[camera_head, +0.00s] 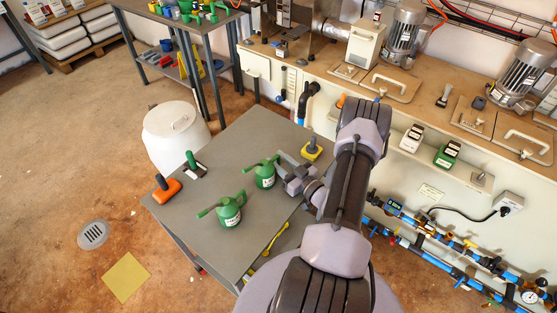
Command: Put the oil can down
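Two green oil cans with long spouts are at the grey table (205,250). The nearer oil can (229,214) stands upright on the table top, its spout pointing left. The farther oil can (265,178) is upright beside my gripper (279,169), at the fingertips. Whether the fingers clasp this can or only sit beside it is too small to tell. Whether its base touches the table is also unclear.
An orange tool with a black handle (166,189), a dark green tool (194,168) and a yellow block with a dark knob (312,150) are on the table. A white bin (176,138) stands behind its left edge. The table's front left is bare.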

